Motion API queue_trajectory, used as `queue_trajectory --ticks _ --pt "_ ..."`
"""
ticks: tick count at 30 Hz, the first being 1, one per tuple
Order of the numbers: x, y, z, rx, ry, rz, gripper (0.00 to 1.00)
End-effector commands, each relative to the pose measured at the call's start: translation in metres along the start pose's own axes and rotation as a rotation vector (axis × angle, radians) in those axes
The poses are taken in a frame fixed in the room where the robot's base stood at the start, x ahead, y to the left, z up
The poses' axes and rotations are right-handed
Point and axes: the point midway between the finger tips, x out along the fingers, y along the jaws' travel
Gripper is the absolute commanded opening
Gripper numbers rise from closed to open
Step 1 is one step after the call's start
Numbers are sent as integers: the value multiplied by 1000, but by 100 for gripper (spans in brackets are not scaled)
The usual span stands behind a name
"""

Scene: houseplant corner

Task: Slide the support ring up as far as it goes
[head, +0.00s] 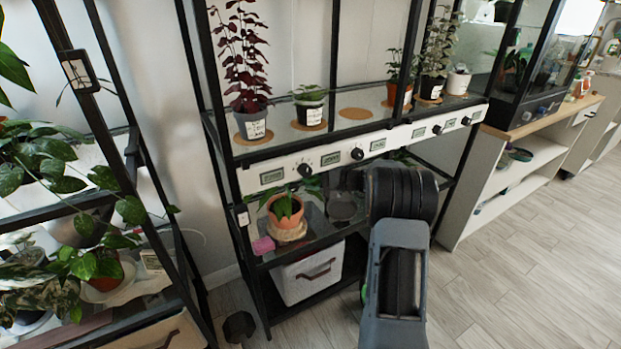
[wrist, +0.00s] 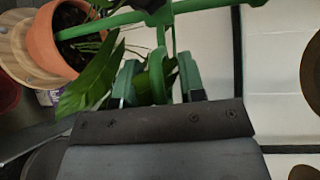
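The potted plant in a terracotta pot (head: 285,208) stands on a round wooden stand (head: 287,234) on the middle shelf in the head view. In the wrist view the pot (wrist: 42,45) is at the upper left, tilted by the camera, with a green stake (wrist: 100,25) running from its soil to the right. A curved green piece, seemingly part of the support ring (wrist: 157,75), hangs by the stake between the green fingers of my gripper (wrist: 161,82). The fingers look apart, with a gap on both sides of it. The arm hides the gripper in the head view.
Leaves (wrist: 95,75) crowd the left finger. Above the plant is a white panel with knobs (head: 350,150) and a shelf of other pots. A pink block (head: 263,246) lies left of the stand. A white bin (head: 308,273) sits below. Floor at the right is clear.

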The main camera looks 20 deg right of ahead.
Motion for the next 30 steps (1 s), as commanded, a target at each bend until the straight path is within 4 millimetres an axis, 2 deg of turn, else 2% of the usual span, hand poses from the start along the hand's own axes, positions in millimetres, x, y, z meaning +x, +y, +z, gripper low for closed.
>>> queue_trajectory --ticks 12,18,24,30 --pt "-81 -2 0 1 6 0 37" --pt "-112 -1 0 0 4 1 37" --pt "-129 0 0 0 3 0 37" --pt "-133 0 0 0 2 1 37"
